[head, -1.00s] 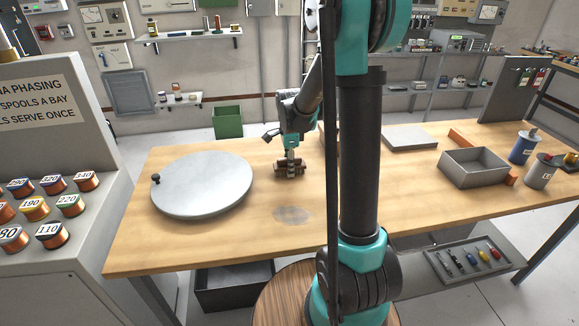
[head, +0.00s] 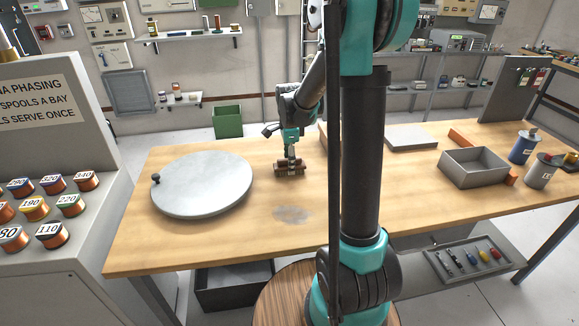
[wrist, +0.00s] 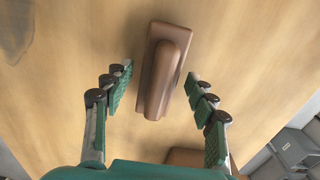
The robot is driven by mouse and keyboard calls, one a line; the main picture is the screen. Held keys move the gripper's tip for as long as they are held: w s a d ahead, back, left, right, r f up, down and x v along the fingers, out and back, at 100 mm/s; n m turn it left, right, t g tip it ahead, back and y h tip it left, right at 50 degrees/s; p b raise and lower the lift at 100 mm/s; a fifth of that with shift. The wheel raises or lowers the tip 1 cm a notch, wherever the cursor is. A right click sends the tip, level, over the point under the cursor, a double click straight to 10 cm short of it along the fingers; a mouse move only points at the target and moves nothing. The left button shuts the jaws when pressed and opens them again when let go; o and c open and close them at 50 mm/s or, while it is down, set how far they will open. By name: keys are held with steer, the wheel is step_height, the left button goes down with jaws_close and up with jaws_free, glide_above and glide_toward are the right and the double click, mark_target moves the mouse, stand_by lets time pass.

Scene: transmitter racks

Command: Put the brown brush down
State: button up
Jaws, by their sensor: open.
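The brown brush (head: 289,171) lies on the wooden bench top, to the right of the round grey disc. In the wrist view the brush (wrist: 163,72) shows as a brown block with a raised rounded grip, lying between and a little beyond my fingers. My gripper (wrist: 156,88) is open, with a visible gap on each side of the brush. In the head view my gripper (head: 290,157) points down just above the brush.
The round grey disc (head: 202,185) with a dark knob lies left on the bench. A grey open box (head: 474,168) and blue and grey canisters stand right. A second brown piece (wrist: 195,157) shows low in the wrist view. Bench front is mostly clear around a grey patch (head: 292,214).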

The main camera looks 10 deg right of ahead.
step_height(320, 180, up, 10)
steer(key=shift+r, duration=0.2)
steer(key=shift+s, duration=0.1)
stand_by(0.3)
